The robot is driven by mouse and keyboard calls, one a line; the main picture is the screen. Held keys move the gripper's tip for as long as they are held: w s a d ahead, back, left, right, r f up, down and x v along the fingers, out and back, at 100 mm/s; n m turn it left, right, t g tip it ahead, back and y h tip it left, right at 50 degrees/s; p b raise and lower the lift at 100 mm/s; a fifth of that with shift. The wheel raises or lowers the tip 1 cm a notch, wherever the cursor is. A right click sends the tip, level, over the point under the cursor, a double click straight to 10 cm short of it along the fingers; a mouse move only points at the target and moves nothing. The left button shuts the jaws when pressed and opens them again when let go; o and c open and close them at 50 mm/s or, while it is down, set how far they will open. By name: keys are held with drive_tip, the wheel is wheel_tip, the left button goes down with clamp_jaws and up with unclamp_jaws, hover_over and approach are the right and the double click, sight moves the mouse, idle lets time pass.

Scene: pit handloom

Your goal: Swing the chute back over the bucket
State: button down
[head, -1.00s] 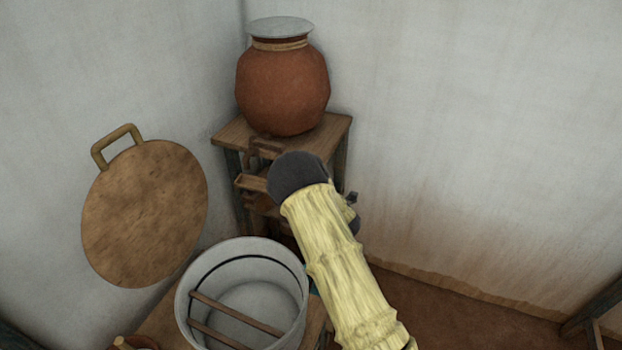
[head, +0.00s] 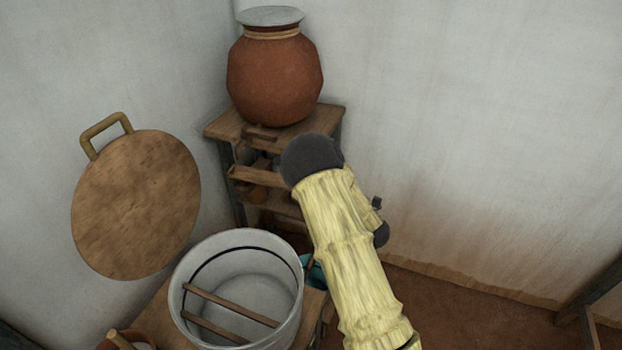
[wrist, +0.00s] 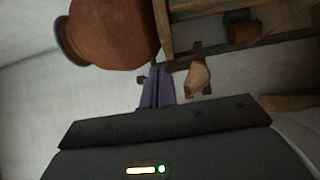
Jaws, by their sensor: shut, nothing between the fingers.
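A wooden trough that looks like the chute (head: 255,176) sits below the round clay pot, on its wooden stand; my arm hides its right end. A teal vessel (head: 314,272), perhaps the bucket, shows only in part between the large pale tub and my arm. In the wrist view, my gripper (wrist: 158,88) has its purple fingers shut and empty. It is close to a brown wooden bracket with a tan end (wrist: 199,78); I cannot tell whether they touch. My arm hides the gripper in the head view.
The clay pot (head: 275,80) stands on the wooden stand (head: 225,128) in the corner. The pale tub (head: 290,318), with two sticks inside, stands in front. A round wooden lid (head: 135,205) leans at the left wall.

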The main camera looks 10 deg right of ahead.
drive_tip(key=s+d+r+m+g+h+p, duration=0.5)
drive_tip(key=s+d+r+m+h, duration=0.15)
drive_tip(key=m, duration=0.65)
drive_tip(key=s+a+r+m+g+p, duration=0.1)
drive_tip(key=s+r+m+g, duration=0.1)
drive_tip(key=s, duration=0.5)
drive_tip(key=s+a+r+m+g+p, duration=0.2)
drive_tip(key=s+r+m+g, duration=0.1)
drive_tip(key=s, duration=0.5)
drive_tip(key=s+a+r+m+g+p, duration=0.2)
drive_tip(key=s+m+g, duration=0.2)
drive_tip(key=s, duration=0.4)
drive_tip(key=shift+s+r, duration=0.2)
drive_tip(key=shift+w+a, duration=0.1)
drive_tip(key=shift+a, duration=0.05)
